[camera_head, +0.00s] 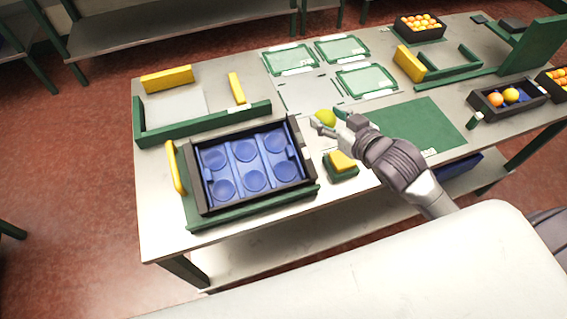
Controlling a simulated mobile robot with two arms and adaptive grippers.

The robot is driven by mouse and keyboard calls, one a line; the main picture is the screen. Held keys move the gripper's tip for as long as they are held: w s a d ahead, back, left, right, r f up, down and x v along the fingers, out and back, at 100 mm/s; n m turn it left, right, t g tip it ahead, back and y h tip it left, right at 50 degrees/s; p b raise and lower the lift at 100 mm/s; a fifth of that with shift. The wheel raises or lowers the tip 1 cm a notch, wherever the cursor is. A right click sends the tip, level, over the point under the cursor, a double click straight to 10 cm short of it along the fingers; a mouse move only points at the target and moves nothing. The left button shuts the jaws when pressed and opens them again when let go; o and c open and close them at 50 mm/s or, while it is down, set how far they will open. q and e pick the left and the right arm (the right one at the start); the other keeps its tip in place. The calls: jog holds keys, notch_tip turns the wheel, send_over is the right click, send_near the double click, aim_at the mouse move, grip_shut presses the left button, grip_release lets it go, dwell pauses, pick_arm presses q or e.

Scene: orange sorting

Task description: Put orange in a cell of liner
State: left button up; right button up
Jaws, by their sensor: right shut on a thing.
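A yellow-green orange (326,117) is in my right gripper (327,122), which is shut on it. The gripper is above the table, to the right of the crate with the blue liner. The blue liner (235,172) sits in a black crate (203,211) at the front left of the table. Its several round cells look empty. My right arm comes in from the lower right. My left gripper does not show.
A black box (477,104) with oranges is at the right, and another full box (418,37) is at the back.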

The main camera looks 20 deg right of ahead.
jog(key=a+f, duration=0.1)
jog(key=a, duration=0.1)
jog(key=s+a+f, duration=0.1)
jog(key=a+f, duration=0.1)
jog(key=a, duration=0.1)
jog(key=shift+s+a+f+p, duration=0.25)
jog(key=shift+a+f+p, duration=0.05)
jog(key=shift+a+p, duration=0.1)
jog(key=a+f, duration=0.2)
jog(key=a, duration=0.1)
jog(key=s+a, duration=0.1)
jog(key=shift+s+a+f, duration=0.1)
jog(key=shift+a+f, duration=0.2)
jog(key=shift+f, duration=0.1)
grip_shut()
notch_tip(320, 180, down, 4)
jog(key=shift+f+p, duration=0.1)
jog(key=shift+p, duration=0.3)
jog(key=o, duration=1.2)
grip_release()
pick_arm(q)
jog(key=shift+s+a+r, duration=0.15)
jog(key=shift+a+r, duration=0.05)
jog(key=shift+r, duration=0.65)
pick_arm(e)
jog(key=shift+o, duration=0.2)
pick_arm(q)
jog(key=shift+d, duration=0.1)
pick_arm(e)
jog(key=shift+s, duration=0.15)
